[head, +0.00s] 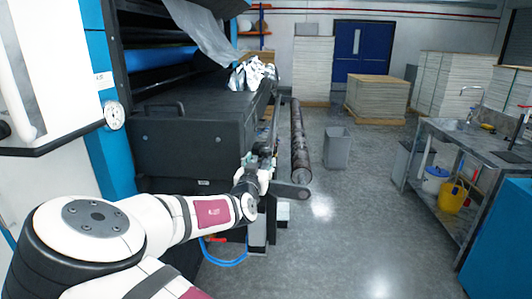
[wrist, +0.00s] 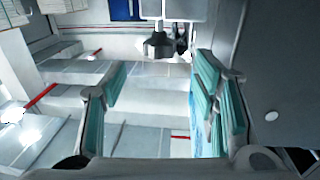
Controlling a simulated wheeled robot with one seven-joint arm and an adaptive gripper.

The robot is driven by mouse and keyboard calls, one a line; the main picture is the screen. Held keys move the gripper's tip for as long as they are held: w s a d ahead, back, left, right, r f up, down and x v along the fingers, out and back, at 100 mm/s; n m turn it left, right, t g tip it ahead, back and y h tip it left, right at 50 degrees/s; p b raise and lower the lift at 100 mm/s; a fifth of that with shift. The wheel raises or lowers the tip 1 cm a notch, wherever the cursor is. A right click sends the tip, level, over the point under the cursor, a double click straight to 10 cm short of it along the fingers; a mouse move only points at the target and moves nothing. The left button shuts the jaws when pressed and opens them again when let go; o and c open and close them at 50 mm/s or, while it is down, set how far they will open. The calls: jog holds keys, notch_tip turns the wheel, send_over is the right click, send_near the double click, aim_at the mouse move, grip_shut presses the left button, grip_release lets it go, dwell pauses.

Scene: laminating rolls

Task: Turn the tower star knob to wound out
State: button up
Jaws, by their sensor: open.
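A dark star knob (wrist: 158,46) shows at the top middle of the wrist view, below a light grey block (wrist: 172,10). My gripper (wrist: 160,88) is open, with a teal-padded finger on each side of the picture. The knob lies beyond the fingertips and between their lines, a little right of the left finger's tip; nothing is between the pads. In the head view my gripper (head: 262,160) is at the front right corner of the dark machine (head: 178,148). I cannot make out the knob there; my arm's end covers that spot.
A large grey panel (wrist: 285,70) fills the right of the wrist view, close to the right finger. In the head view a long dark roll (head: 299,140) lies on the floor behind the gripper, with a grey bin (head: 337,148) beside it.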

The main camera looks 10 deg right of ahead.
aim_at(265, 154)
jog(key=x, duration=0.9)
jog(key=shift+c, duration=0.4)
jog(key=shift+s, duration=0.1)
jog(key=c, duration=1.1)
